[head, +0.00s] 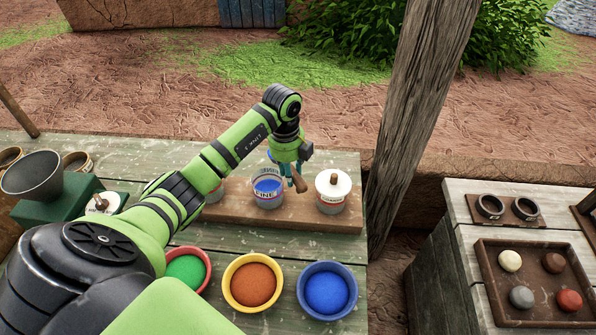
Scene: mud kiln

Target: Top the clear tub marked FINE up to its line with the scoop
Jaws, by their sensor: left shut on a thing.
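The clear tub marked FINE (267,199) stands on a wooden board on the bench, with blue powder inside. Its line cannot be made out clearly at this size. My left gripper (291,168) is just behind and to the right of this tub, above the board. It is shut on the scoop (299,183), whose brown handle end points down toward the front. The rest of the scoop is mostly hidden by the gripper; a bit of blue shows beside it, above the tub's back rim. My right gripper is out of view.
A tub with a white lid (333,204) stands close on the right. Another tub is partly hidden behind my left arm. Green (186,270), orange (253,283) and blue (326,290) powder bowls line the front. A wooden post (412,110) rises at the right.

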